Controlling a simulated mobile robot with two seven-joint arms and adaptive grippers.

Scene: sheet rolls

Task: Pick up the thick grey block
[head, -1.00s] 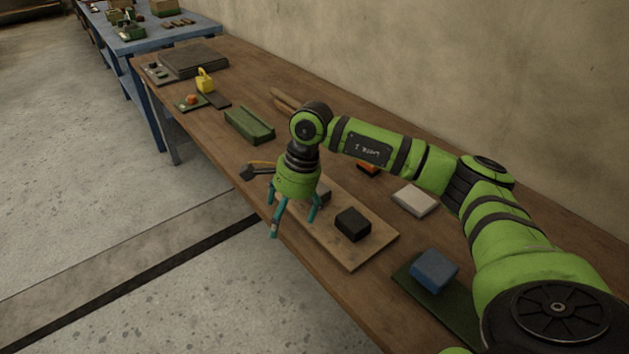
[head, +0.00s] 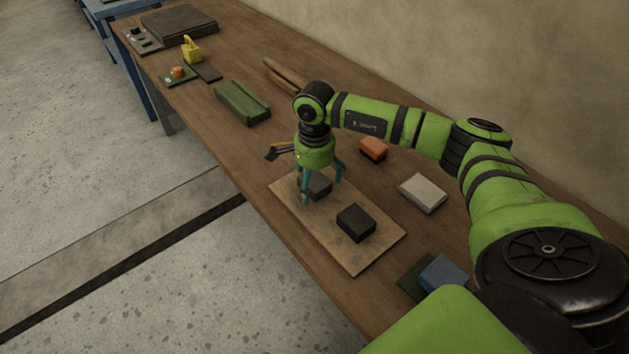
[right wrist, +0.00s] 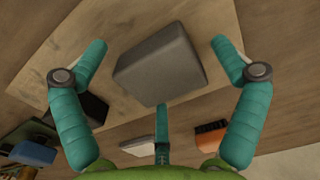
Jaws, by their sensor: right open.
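The thick grey block (head: 319,186) lies on a light wooden board (head: 357,262), near the board's far end. In the right wrist view the grey block (right wrist: 160,64) is near the top centre, between my spread fingers. My right gripper (head: 322,188) is open, pointing down over the block, with teal fingers around it. In the right wrist view the right gripper (right wrist: 163,75) shows gaps between the block and the two side fingers. The third finger's tip appears near the block's lower edge; I cannot tell if it touches. My left gripper is not in view.
A black block (head: 355,222) sits on the same board, close to my right gripper. A pale grey block (head: 423,193), an orange-topped block (head: 373,148) and a blue block (head: 443,273) are around the board. A green tray (head: 242,103) lies farther along the table.

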